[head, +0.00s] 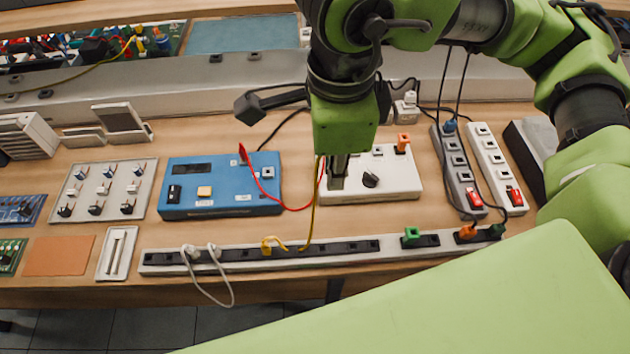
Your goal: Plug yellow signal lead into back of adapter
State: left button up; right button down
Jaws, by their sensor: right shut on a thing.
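The yellow signal lead (313,215) has one yellow plug (268,246) at the long white socket strip near the table's front edge. From there the lead rises to my right gripper (337,182). My right gripper points down over the left part of a white box with a dark knob (396,181). It is shut on the yellow lead's upper end, which the gripper and arm largely hide. This white box may be the adapter; I cannot tell for certain. Its back edge is partly covered by my arm. My left gripper is not in view.
A red lead (285,206) loops from a blue box (215,203) close to my right gripper. The white socket strip (350,256) lies in front. Two power strips (490,160) with cables stand right. A black angled object (250,108) lies behind. Bare wood shows between the boxes.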

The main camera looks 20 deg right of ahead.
jog(key=w+d+p, duration=0.3)
jog(key=w+d, duration=0.8)
jog(key=d, duration=0.5)
jog(key=b, duration=1)
send_over(404, 141)
jog(key=f, duration=1.3)
jog(key=shift+w+d+f, duration=0.15)
jog(key=shift+w+f, duration=0.05)
jog(key=shift+w+f+b, duration=0.1)
jog(key=shift+f+b, duration=0.55)
jog(key=shift+f, duration=0.1)
jog(key=shift+d+f+b, duration=0.15)
jog(key=shift+f+b, duration=0.35)
jog(key=shift+f, duration=0.45)
dwell(1.7)
